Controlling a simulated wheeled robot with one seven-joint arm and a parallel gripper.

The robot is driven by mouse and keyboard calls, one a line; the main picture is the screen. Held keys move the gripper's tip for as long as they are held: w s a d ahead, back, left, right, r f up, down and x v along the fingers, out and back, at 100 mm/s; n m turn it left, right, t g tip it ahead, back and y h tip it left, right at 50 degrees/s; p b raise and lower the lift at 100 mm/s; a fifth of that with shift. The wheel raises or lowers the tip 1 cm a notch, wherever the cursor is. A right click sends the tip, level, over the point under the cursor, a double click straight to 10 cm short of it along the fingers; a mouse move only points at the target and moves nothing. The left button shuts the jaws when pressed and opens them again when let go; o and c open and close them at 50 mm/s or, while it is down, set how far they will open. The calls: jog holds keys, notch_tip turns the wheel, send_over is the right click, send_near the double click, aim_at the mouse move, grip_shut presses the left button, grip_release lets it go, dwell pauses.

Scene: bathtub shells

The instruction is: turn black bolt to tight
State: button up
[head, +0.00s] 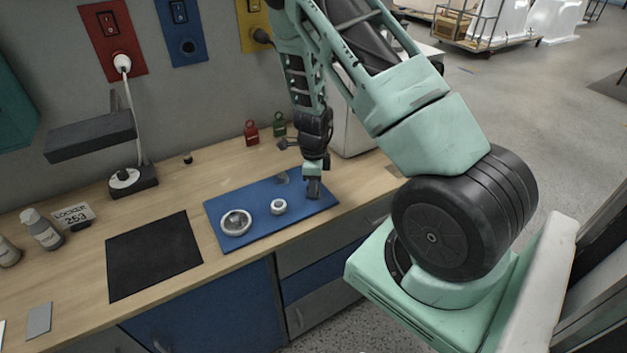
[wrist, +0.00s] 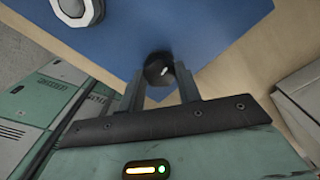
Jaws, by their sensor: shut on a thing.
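The black bolt (wrist: 158,70) shows in the wrist view as a dark round knob with a small white mark on top. It sits at the blue mat (wrist: 210,25) between the two fingers of my gripper (wrist: 160,85), which are shut on it. In the head view my gripper (head: 314,189) points down at the right end of the blue mat (head: 240,203). The bolt cannot be made out there, and its thread is hidden in both views.
A white ring-shaped part (head: 278,206) and a larger round part (head: 235,222) lie on the mat to the left. A black mat (head: 153,255) and a desk lamp (head: 90,136) are further left. Red (head: 251,133) and green (head: 279,125) padlock-shaped items stand behind my gripper.

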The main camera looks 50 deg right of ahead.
jog(key=shift+w+r+m, duration=0.1)
jog(key=shift+m, duration=0.5)
jog(key=shift+p, duration=0.3)
jog(key=o, duration=1)
jog(key=shift+c, duration=0.2)
notch_tip(320, 180, up, 17)
jog(key=shift+r, duration=0.15)
